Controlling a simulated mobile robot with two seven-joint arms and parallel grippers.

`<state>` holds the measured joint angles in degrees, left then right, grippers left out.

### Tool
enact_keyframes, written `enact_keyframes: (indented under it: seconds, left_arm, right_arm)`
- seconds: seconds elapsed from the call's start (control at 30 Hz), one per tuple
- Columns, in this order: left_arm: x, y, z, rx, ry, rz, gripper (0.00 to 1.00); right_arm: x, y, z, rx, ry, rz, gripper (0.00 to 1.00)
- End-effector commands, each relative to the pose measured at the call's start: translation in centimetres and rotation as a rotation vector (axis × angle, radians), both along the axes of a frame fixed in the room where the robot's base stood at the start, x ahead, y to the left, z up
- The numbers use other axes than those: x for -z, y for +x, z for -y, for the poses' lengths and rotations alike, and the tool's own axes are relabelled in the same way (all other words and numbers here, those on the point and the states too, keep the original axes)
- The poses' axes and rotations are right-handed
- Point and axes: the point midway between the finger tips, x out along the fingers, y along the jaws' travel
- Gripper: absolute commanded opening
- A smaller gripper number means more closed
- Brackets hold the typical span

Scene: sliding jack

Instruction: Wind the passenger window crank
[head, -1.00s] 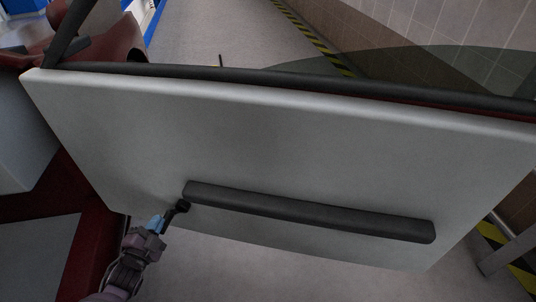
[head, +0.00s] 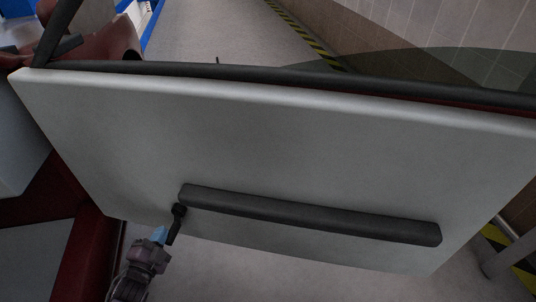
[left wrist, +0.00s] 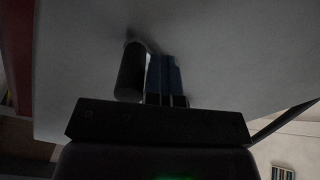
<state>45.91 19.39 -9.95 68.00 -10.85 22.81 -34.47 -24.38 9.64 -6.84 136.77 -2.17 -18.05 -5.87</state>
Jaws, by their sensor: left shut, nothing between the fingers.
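The grey passenger door panel (head: 300,150) fills the middle of the head view. The small black window crank (head: 177,222) sits low on it, by the left end of the dark armrest bar, its arm pointing down. My left gripper (head: 159,235) comes up from below, with its blue fingers shut and empty, just left of the crank. In the left wrist view the crank's dark cylindrical knob (left wrist: 131,72) stands close beside the shut blue fingers (left wrist: 165,78); I cannot tell whether they touch. My right gripper is not in view.
The long dark armrest bar (head: 310,216) runs across the panel right of the crank. The window glass (head: 440,65) rises above the dark door top edge. The red car body (head: 88,245) is at the left. Open floor (head: 230,272) shows below the door.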

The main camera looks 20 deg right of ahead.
Motion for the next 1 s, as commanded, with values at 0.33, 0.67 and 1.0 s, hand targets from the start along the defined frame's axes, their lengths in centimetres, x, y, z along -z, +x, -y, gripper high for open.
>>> enact_keyframes:
  seconds: [0.33, 0.67, 1.0]
  left_arm:
    - [0.2, -0.1, -0.2, -0.001, 0.003, -0.006, 0.00]
    - [-0.4, -0.3, -0.9, -0.001, 0.001, -0.005, 0.00]
    - [-0.6, -3.9, -2.7, -0.002, 0.002, -0.002, 0.00]
  right_arm:
    - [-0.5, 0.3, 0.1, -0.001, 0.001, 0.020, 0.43]
    - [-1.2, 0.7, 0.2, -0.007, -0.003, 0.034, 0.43]
    - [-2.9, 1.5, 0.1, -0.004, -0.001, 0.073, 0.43]
